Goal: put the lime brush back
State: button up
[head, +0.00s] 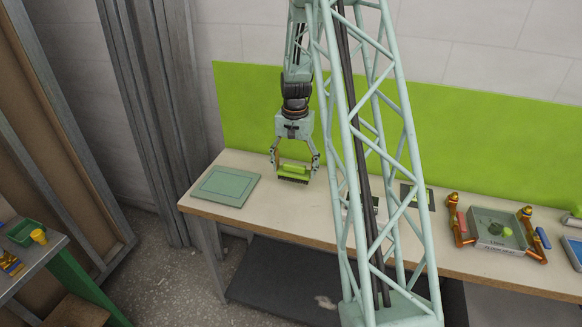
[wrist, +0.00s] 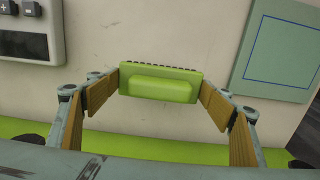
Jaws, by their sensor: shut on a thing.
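The lime brush (head: 293,170) is a lime-green block with a raised grip and dark bristles. In the wrist view the lime brush (wrist: 160,84) lies crosswise between the two finger pads, one at each end. My gripper (head: 294,166) is shut on it and points down over the table; it also shows in the wrist view (wrist: 160,92). The bristles face down in the head view, close to the tabletop; I cannot tell whether they touch it. A pale green mat (head: 225,186) with a thin outline lies left of the brush, and also shows in the wrist view (wrist: 280,52).
The table (head: 270,222) is clear between brush and mat. A grey device with buttons (wrist: 30,30) lies at the wrist view's upper left. A grey tray (head: 500,245) with green items and orange holders stands at the right. A lime panel (head: 255,110) backs the table.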

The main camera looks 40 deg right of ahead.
jog(key=w+d, duration=0.1)
jog(key=w, duration=0.1)
jog(key=w+d, duration=0.1)
jog(key=w, duration=0.1)
jog(key=w+d, duration=0.2)
jog(key=shift+w+f, duration=0.25)
jog(key=shift+f, duration=0.05)
jog(key=shift+a+f, duration=0.1)
jog(key=shift+f, duration=1.65)
jog(key=shift+f, duration=0.2)
jog(key=o, duration=1)
jog(key=shift+r, duration=0.2)
notch_tip(320, 180, up, 12)
